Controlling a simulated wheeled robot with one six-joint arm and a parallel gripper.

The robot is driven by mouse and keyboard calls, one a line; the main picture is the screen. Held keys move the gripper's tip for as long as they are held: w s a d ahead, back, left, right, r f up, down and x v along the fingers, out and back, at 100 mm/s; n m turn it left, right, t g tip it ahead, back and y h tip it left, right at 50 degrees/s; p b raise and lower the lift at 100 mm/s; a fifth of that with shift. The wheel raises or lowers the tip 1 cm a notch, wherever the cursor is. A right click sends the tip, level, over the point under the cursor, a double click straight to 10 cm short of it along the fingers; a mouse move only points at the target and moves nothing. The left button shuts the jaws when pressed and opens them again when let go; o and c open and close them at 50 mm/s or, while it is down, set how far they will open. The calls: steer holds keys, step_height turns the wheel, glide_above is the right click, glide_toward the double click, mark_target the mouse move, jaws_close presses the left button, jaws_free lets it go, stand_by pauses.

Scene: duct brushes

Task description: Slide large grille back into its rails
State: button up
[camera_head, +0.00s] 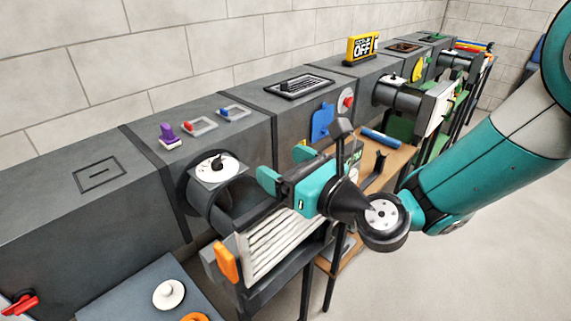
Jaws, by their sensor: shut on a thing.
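The large grille (283,245), a white slatted panel, is at the front mouth of the near duct branch, below my gripper. It is tilted in the picture, and its upper right part is hidden behind my gripper. An orange handle (227,262) is at its left edge. My gripper (284,168), with teal fingers, is above the grille and in front of the duct. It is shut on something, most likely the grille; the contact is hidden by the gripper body. The rails cannot be made out clearly.
A long grey duct (232,125) runs along the wall. A round port with a white cover (215,168) is behind the grille. A wooden bench (392,160) is at right. Open floor lies at lower right.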

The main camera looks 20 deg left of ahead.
steer(key=shift+f+b, duration=3.2)
steer(key=shift+f, duration=1)
steer(key=o, duration=1)
steer(key=shift+o, duration=0.2)
